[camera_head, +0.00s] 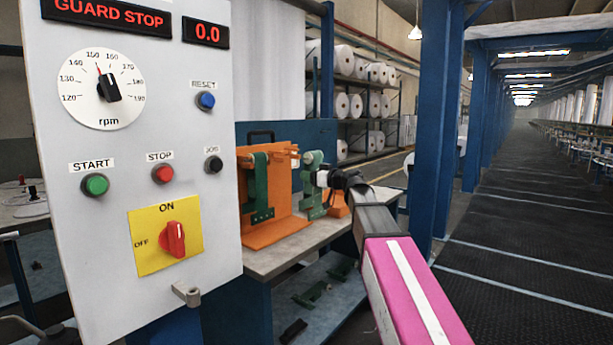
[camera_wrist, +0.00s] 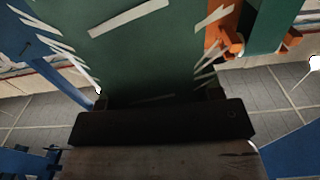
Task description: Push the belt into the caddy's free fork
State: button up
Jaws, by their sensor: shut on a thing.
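The orange caddy (camera_head: 284,200) stands on the bench in the head view, with orange fork prongs (camera_head: 285,151) near its top. One green belt (camera_head: 259,185) hangs at its left part. My gripper (camera_head: 325,179) is shut on a second green belt (camera_head: 313,195), just right of the caddy and apart from the hanging belt. In the wrist view the held belt (camera_wrist: 140,50) fills the upper middle, with white streaks along its edges. An orange prong (camera_wrist: 226,40) and another green piece (camera_wrist: 268,25) show to its right. Whether the held belt touches a prong cannot be told.
The grey bench (camera_head: 280,258) carries the caddy; dark green parts (camera_head: 318,293) lie on its lower shelf. A control panel (camera_head: 140,240) stands close on the left. A blue post (camera_head: 440,120) rises on the right, beside an open dark aisle floor (camera_head: 530,240).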

send_near(278, 169)
dwell(0.8)
jog(key=shift+x, duration=1.15)
dwell(0.7)
jog(key=shift+x, duration=1.6)
jog(key=o, duration=1.6)
jog(key=v, duration=1)
jog(key=shift+s+d, duration=0.25)
